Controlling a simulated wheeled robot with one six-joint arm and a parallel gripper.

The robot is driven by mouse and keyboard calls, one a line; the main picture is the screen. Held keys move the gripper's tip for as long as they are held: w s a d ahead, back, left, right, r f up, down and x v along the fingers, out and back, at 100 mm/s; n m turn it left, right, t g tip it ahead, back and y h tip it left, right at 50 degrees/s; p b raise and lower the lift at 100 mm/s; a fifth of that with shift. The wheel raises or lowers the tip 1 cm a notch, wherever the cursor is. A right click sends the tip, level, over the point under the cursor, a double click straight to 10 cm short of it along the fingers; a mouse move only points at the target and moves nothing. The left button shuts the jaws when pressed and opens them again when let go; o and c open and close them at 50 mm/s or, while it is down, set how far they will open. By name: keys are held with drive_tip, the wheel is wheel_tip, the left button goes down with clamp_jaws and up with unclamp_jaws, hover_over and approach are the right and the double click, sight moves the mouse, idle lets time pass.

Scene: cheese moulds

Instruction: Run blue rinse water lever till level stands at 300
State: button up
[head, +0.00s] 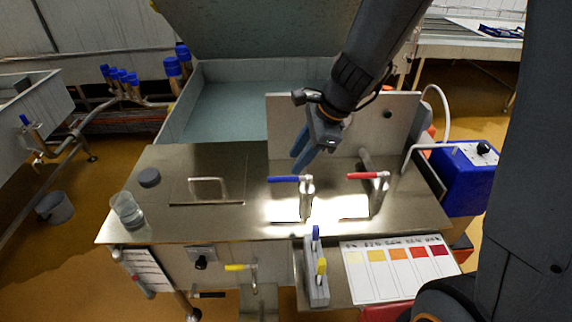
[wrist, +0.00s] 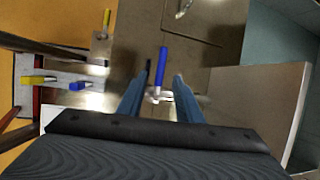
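The blue lever (head: 283,179) sits on a metal tap on the steel counter and points left in the head view. It also shows in the wrist view (wrist: 162,62), lined up with the gap between my fingers. My gripper (head: 302,158) is above and behind the lever in the head view. In the wrist view my gripper (wrist: 160,82) has its fingers apart, one on each side of the lever's line; contact cannot be told. A clear beaker (head: 128,212) stands at the counter's left edge; its level marks are too small to read.
A red lever (head: 366,176) is right of the blue one, close by. A steel backplate (head: 400,120) stands behind. A grey holder (head: 316,275) with blue and yellow handles and a colour chart (head: 400,268) are in front. The counter's left half holds a handled lid (head: 208,190).

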sight(283, 177)
drive_tip(key=b+x, duration=0.1)
drive_tip(key=x, duration=0.6)
drive_tip(key=shift+w+a+f, duration=0.2)
drive_tip(key=shift+a+f, duration=0.05)
drive_tip(key=shift+f, duration=0.05)
clamp_jaws()
